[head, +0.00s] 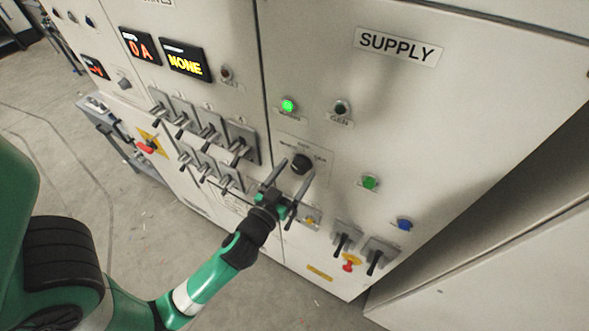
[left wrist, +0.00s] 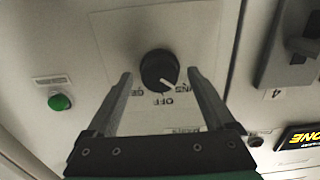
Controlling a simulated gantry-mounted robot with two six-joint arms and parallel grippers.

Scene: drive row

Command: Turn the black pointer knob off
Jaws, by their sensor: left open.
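The black pointer knob (head: 301,164) is on the grey panel below the SUPPLY sign. In the left wrist view the knob (left wrist: 157,70) is round with a white pointer line aimed to the lower right, toward a partly hidden label ending in "NS". The upside-down OFF label (left wrist: 164,101) is just below it. My left gripper (head: 298,168) is open in front of the knob. In the left wrist view its fingertips (left wrist: 161,74) are on either side of the knob, with gaps visible. I cannot tell how far they are from the panel. My right gripper is not in view.
A lit green lamp (head: 288,105) and a dark GEN lamp (head: 341,108) are above the knob. A green button (head: 370,182) and a blue button (head: 404,224) are to its right. Several toggle levers (head: 237,150) are to its left. Two more levers (head: 376,257) are lower right.

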